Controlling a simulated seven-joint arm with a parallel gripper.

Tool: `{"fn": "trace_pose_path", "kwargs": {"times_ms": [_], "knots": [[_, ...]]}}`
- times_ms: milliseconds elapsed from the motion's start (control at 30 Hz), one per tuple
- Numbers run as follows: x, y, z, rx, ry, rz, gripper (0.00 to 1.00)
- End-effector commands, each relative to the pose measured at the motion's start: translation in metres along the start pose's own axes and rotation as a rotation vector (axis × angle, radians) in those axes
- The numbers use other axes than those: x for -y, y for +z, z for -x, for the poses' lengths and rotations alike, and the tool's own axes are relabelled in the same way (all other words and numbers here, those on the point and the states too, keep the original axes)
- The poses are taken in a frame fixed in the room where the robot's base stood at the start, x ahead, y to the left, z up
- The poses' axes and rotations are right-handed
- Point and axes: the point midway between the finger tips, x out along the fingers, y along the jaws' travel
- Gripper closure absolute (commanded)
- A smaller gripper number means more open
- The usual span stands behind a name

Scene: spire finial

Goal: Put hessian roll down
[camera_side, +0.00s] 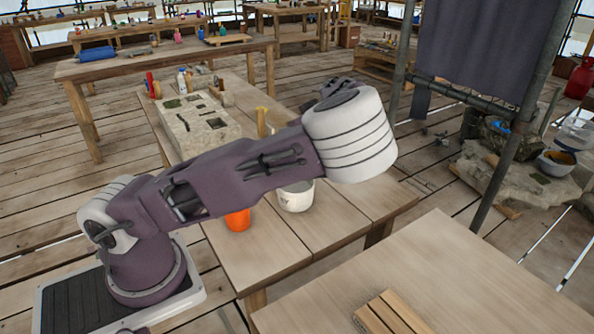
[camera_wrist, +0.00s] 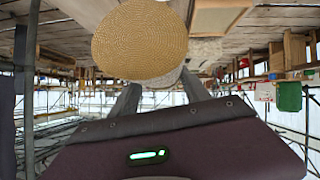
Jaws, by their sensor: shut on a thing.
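The hessian roll (camera_wrist: 140,40) shows in the wrist view as a round, tan woven end at the top centre. My gripper (camera_wrist: 160,88) is shut on it, with its two grey fingers reaching up to the roll's lower edge. The roll covers the fingertips, so the exact contact is hidden. In the side view my arm hides both the gripper and the roll. What lies directly beneath the roll cannot be told.
A pale stone block (camera_side: 205,132) lies on the middle workbench (camera_side: 270,244). An orange cup (camera_side: 238,219) and a white bucket (camera_side: 296,197) stand near my arm. A slatted wooden piece (camera_side: 392,314) lies on the front-right table (camera_side: 490,280), otherwise bare. Dark cloth (camera_side: 480,50) hangs at right.

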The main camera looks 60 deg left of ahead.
Motion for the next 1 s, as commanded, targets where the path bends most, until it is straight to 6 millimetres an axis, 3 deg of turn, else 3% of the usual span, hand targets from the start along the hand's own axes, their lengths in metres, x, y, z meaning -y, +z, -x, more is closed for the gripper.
{"fn": "trace_pose_path", "kwargs": {"times_ms": [100, 200, 367, 567, 1000], "knots": [[0.008, 0.031, -0.019, -0.003, -0.002, -0.003, 1.00], [0.012, 0.048, -0.029, -0.002, -0.002, 0.000, 1.00], [0.014, 0.062, -0.038, -0.002, 0.000, 0.002, 1.00], [0.022, 0.093, -0.056, -0.002, -0.001, 0.000, 1.00], [0.023, 0.100, -0.060, -0.001, 0.001, 0.002, 1.00]]}}
